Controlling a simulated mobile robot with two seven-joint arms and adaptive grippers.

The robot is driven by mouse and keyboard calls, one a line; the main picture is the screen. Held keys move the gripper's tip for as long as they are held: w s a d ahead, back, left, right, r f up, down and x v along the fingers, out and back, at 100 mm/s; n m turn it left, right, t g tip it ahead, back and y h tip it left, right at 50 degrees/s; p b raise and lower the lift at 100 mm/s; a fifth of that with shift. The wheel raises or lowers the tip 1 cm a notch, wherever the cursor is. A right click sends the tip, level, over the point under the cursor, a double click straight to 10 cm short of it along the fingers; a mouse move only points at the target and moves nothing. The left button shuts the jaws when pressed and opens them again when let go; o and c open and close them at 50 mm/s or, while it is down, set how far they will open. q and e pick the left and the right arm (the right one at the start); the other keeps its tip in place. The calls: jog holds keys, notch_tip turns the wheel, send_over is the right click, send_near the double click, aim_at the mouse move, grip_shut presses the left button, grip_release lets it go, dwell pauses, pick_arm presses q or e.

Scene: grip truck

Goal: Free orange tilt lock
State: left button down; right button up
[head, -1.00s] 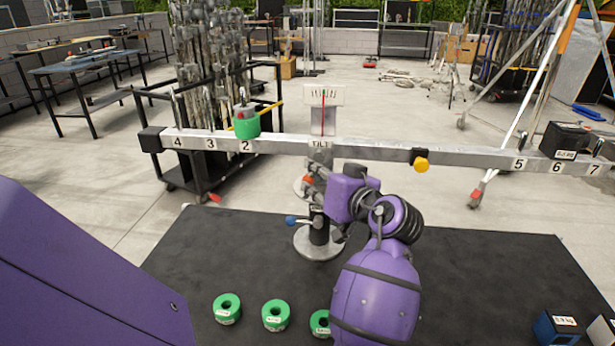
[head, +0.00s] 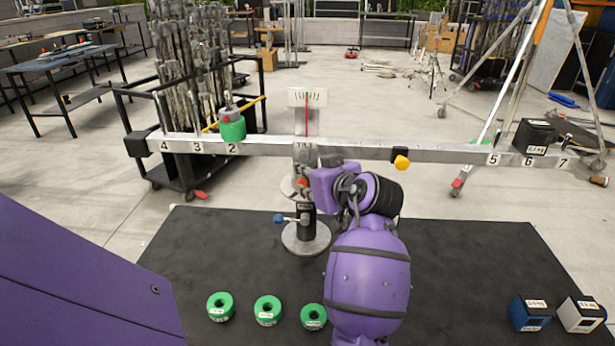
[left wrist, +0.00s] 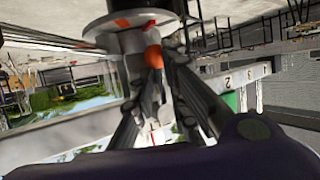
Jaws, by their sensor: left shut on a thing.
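The orange tilt lock (head: 303,182) is a small knob on the post under the beam's pivot. It also shows as an orange ball (left wrist: 153,57) between the fingers in the left wrist view. My left gripper (head: 308,183) is at the post and shut on this knob; its fingers partly hide it in the head view. The silver beam (head: 350,151) lies across the post, its right end slightly lower in the picture. A dial (head: 307,98) with a red needle stands above the pivot. My right gripper is not in view.
A green weight (head: 232,127) sits on the beam at 2 and a black block (head: 536,136) near 6. A yellow knob (head: 401,162) is on the beam, a blue knob (head: 279,219) on the post. Green rings (head: 268,309) and a blue block (head: 530,313) line the black mat's front.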

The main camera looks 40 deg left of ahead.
pick_arm(q)
jog(key=shift+f, duration=0.15)
jog(key=c, duration=1.8)
grip_release()
jog(key=shift+w+a, duration=0.1)
jog(key=shift+w, duration=0.05)
jog(key=shift+o, duration=0.2)
jog(key=shift+a+f, duration=0.1)
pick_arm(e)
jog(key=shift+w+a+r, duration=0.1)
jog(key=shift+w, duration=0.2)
pick_arm(q)
jog(key=v, duration=0.8)
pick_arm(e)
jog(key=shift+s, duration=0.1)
